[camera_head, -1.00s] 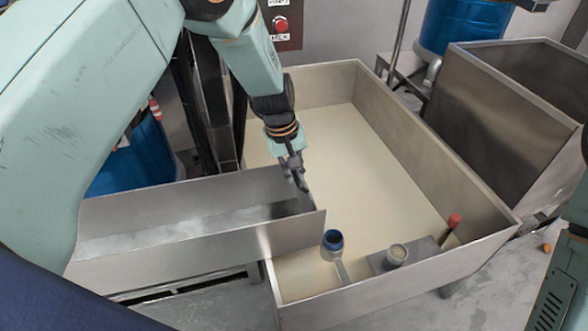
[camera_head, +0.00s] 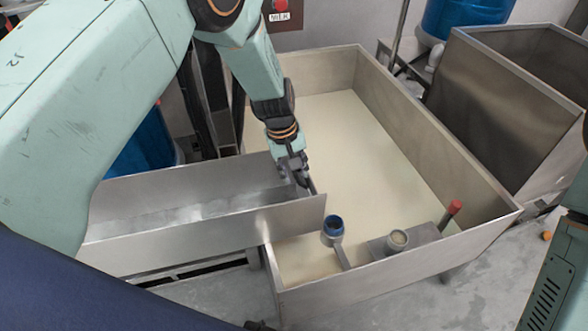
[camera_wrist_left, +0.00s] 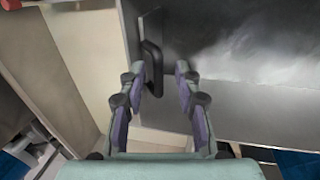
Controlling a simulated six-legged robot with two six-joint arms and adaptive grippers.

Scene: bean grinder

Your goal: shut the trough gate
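The metal trough (camera_head: 180,232) runs in from the left in the head view and ends over the vat. The gate's dark handle (camera_wrist_left: 152,68) stands at the trough's end in the left wrist view. My left gripper (camera_head: 302,182) is at that end of the trough in the head view. In the left wrist view the left gripper (camera_wrist_left: 160,77) has its fingers apart, with the handle between or just beyond the tips; contact cannot be told. The gate plate is mostly hidden in the head view. My right gripper is out of view.
The large cream-coloured vat (camera_head: 430,170) lies under and beyond the trough's end. A blue-topped fitting (camera_head: 333,228), a round metal fitting (camera_head: 397,239) and a red-tipped lever (camera_head: 453,208) are at its near side. A steel bin (camera_head: 490,110) stands at the right.

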